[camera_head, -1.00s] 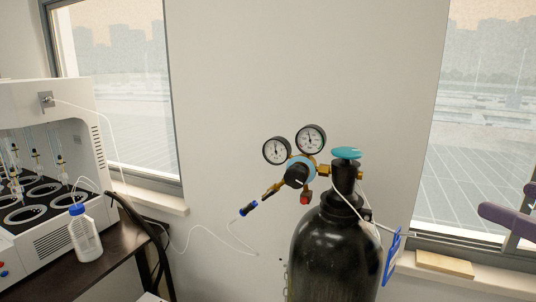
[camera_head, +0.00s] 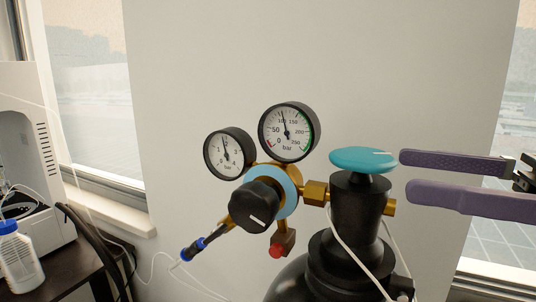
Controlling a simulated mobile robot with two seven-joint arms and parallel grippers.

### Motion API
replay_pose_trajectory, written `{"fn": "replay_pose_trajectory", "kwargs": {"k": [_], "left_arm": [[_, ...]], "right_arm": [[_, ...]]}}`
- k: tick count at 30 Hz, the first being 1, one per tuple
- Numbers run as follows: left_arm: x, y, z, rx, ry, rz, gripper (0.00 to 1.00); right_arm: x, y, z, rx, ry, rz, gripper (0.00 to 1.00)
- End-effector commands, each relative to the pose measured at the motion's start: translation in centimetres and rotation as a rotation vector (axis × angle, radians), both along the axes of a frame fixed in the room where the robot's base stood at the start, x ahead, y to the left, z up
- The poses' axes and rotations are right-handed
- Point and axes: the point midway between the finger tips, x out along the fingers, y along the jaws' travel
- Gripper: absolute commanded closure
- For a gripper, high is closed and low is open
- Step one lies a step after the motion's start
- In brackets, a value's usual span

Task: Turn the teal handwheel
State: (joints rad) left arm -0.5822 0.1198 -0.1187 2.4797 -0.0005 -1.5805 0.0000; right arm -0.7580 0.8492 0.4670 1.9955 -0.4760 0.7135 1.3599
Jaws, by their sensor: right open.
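The teal handwheel (camera_head: 363,159) sits on top of the black valve neck (camera_head: 352,205) of a dark gas cylinder (camera_head: 312,280). A white mark shows on the wheel's top. My right gripper (camera_head: 405,172) comes in from the right with two purple fingers, one above the other in the picture. It is open and empty. Its upper fingertip is close to the wheel's right rim; I cannot tell if it touches. The lower finger is lower, right of the neck. My left gripper is not in view.
Two round gauges (camera_head: 290,132) and a regulator with a black knob (camera_head: 255,205) stand left of the neck. White tubes (camera_head: 352,250) hang by the cylinder. A white machine (camera_head: 30,150) and a bottle (camera_head: 18,262) are at far left. The wall above the handwheel is clear.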

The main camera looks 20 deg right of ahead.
Motion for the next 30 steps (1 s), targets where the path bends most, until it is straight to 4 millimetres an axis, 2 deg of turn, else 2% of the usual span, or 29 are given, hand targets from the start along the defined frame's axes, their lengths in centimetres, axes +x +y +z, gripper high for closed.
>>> {"fn": "replay_pose_trajectory", "kwargs": {"k": [3, 9, 22, 30], "left_arm": [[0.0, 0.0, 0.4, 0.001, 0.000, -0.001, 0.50], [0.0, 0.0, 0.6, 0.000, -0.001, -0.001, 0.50], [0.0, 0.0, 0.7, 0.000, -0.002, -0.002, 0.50], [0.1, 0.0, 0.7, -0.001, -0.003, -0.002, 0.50]], "right_arm": [[1.5, 1.4, 0.3, 0.000, -0.006, 0.002, 0.00], [3.2, 2.8, 0.1, 0.001, -0.004, 0.000, 0.00], [3.7, 3.4, 0.0, -0.001, -0.001, -0.002, 0.00], [3.7, 3.4, 0.0, -0.001, -0.001, -0.002, 0.30]]}}
